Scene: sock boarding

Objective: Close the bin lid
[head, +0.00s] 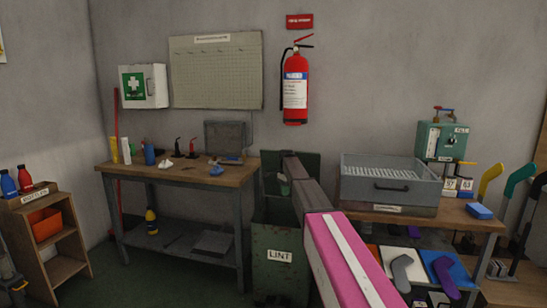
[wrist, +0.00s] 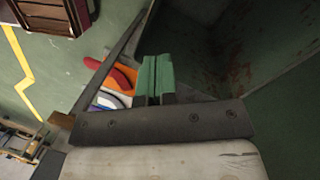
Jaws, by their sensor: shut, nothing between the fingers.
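The dark green bin (head: 280,272), labelled LINT, stands on the floor between the workbench and the right-hand table. Its lid (head: 309,168) is open, standing upright at the back. My arm crosses in front of the bin and hides part of the lid and opening. My gripper (head: 284,186) shows small and partly hidden in front of the lid; whether it touches is unclear. In the wrist view its green fingers (wrist: 154,76) are together, with nothing between them. A dark green, rust-stained surface of the bin (wrist: 235,50) fills the right of that view.
The wooden workbench (head: 180,174) holds bottles and tools left of the bin. A grey tray-like box (head: 390,181) sits on the right-hand table, close to my arm. Coloured flat pieces (head: 448,270) lie below it. A small shelf (head: 62,255) stands far left. Open floor lies before the workbench.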

